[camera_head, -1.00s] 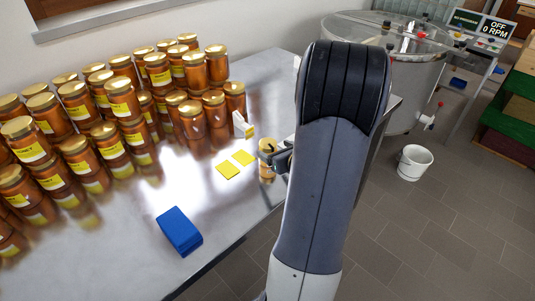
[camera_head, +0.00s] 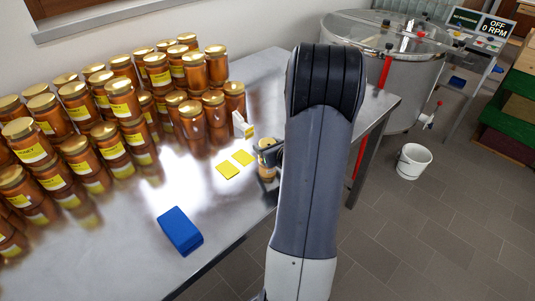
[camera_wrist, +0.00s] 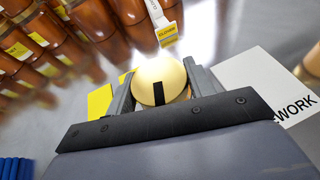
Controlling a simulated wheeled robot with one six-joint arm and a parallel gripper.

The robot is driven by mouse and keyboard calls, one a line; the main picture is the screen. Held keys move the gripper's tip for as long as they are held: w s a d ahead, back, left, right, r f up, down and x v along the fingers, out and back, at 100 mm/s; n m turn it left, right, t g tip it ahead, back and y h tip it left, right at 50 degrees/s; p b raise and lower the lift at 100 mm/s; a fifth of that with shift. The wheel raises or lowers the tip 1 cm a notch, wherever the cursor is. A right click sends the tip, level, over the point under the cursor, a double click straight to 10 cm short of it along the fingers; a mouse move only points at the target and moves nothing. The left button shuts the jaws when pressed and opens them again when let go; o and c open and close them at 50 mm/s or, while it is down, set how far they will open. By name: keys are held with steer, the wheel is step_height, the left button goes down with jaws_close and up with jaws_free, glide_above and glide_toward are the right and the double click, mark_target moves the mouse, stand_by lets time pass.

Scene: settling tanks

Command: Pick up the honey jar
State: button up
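The honey jar (camera_head: 267,172) stands upright near the right edge of the steel table, right of two yellow cards. Its gold lid (camera_wrist: 158,80) shows from above in the wrist view. My gripper (camera_head: 272,154) is at the jar, with its grey fingers spread on either side of it; the wrist view shows the lid between the fingers (camera_wrist: 160,84). I see little or no gap beside the lid, and contact is not clear. The jar's lower body is hidden in the wrist view, and part of the jar is behind my gripper in the head view.
Many stacked honey jars (camera_head: 110,110) fill the table's left and back. Two yellow cards (camera_head: 228,170), a blue block (camera_head: 180,231) and a small white holder (camera_head: 241,124) are nearby. A steel tank (camera_head: 415,80) and a white bucket (camera_head: 413,162) stand beyond the table's right side.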

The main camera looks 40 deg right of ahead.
steer(key=c, duration=0.6)
steer(key=shift+r, duration=0.1)
